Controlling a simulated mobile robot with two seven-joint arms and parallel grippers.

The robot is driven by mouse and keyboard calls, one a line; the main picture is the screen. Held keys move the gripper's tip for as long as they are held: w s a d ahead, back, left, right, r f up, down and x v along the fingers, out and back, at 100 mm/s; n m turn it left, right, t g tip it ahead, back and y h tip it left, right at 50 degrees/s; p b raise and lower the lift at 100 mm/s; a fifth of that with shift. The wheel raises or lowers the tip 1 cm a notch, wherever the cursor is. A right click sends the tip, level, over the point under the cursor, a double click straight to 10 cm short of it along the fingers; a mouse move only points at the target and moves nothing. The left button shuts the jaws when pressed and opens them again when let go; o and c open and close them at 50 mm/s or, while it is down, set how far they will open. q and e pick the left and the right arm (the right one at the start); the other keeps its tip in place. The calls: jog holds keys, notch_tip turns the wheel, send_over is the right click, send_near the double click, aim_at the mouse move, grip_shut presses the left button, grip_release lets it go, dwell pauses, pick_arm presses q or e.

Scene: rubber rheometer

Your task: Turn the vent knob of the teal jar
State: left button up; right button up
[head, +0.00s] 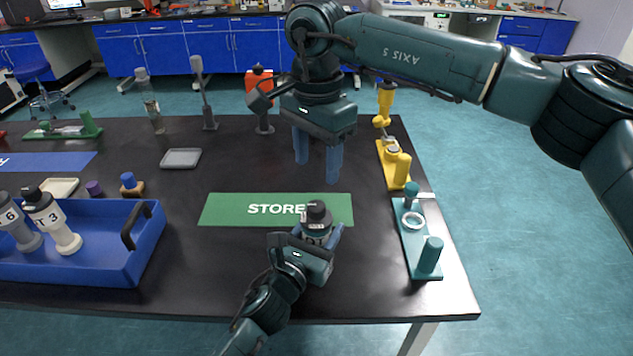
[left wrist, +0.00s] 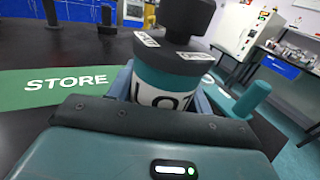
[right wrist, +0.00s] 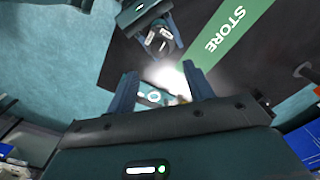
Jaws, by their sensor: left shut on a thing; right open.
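The teal jar (head: 317,238) has a white label, a teal band and a black top with a round black vent knob (head: 317,211). It stands upright at the front edge of the green STORE mat (head: 228,208); I cannot tell whether it touches the table. My left gripper (head: 319,240) is shut around its body. The left wrist view shows the jar (left wrist: 165,82) close up, its knob (left wrist: 186,18) cut off by the top edge. My right gripper (head: 317,168) is open and empty, pointing down behind the jar. The jar's top (right wrist: 158,40) shows beyond its fingers in the right wrist view.
A teal stand (head: 420,262) with a ring and post is at the right edge, a yellow stand (head: 393,165) behind it. A blue tray (head: 75,275) with several bottles is at the left. A grey dish (head: 181,158) and tall stands occupy the back.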

jog(key=shift+r, duration=1.65)
pick_arm(q)
jog(key=o, duration=1.1)
jog(key=shift+s, duration=0.1)
